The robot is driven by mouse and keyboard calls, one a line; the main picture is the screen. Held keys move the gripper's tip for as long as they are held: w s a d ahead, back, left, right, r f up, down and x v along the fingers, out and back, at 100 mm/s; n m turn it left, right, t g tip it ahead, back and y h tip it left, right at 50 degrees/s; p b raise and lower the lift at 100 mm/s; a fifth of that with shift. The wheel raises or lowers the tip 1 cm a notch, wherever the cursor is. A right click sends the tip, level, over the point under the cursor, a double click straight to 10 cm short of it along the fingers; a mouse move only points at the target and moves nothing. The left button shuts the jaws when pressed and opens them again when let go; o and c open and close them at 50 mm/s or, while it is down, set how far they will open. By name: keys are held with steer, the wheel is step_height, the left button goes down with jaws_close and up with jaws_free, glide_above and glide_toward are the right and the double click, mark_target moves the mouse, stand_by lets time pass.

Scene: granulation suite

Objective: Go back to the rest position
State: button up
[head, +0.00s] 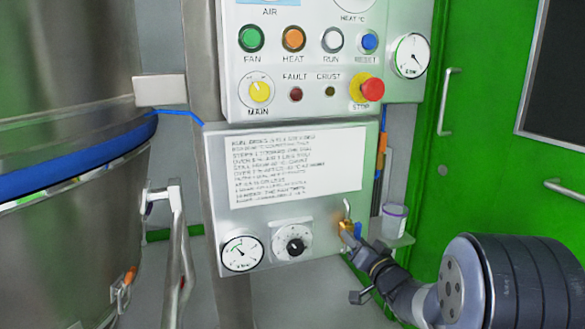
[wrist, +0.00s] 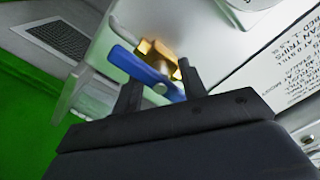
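My gripper (head: 352,238) is at the lower right edge of the grey control panel (head: 215,200), close to a small brass valve (head: 346,210) with a blue lever. In the wrist view, the two dark fingers of my gripper (wrist: 158,76) stand well apart. The blue lever (wrist: 135,64) and the brass valve (wrist: 147,46) show between and just beyond the fingertips. The fingers are not closed on the lever; whether one touches it I cannot tell. My arm reaches in from the lower right of the head view.
A large steel vessel (head: 70,80) with a blue band stands on the left, with a metal handle (head: 172,215) in front. A white cup (head: 394,220) sits on a small shelf right of the valve. A green door (head: 480,130) with handles fills the right.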

steer(key=m, duration=0.3)
steer(key=shift+p, duration=0.35)
